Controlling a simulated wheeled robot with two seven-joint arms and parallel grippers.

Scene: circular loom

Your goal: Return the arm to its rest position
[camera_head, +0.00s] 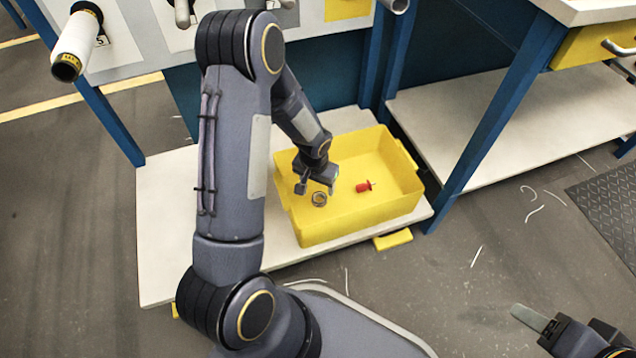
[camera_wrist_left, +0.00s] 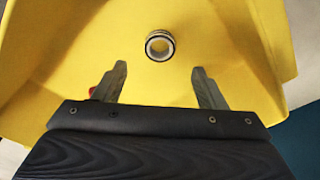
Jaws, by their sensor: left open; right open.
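My left arm reaches down from the left, and its gripper (camera_head: 316,187) is over the yellow bin (camera_head: 395,203). In the left wrist view the left gripper (camera_wrist_left: 157,80) is open with nothing between its fingers. A metal ring (camera_head: 319,199) lies on the bin floor just beyond the fingertips; it also shows in the left wrist view (camera_wrist_left: 160,45). A small red part (camera_head: 363,187) lies in the bin to the right of the gripper. My right gripper (camera_head: 562,325) is at the lower right, open and empty, partly cut off by the picture edge.
The bin stands on a low white shelf (camera_head: 160,215) between blue posts (camera_head: 500,110). A spool (camera_head: 76,45) sticks out from the panel at upper left. Another white shelf (camera_head: 440,115) is at right. Thread scraps lie on the grey floor (camera_head: 500,240).

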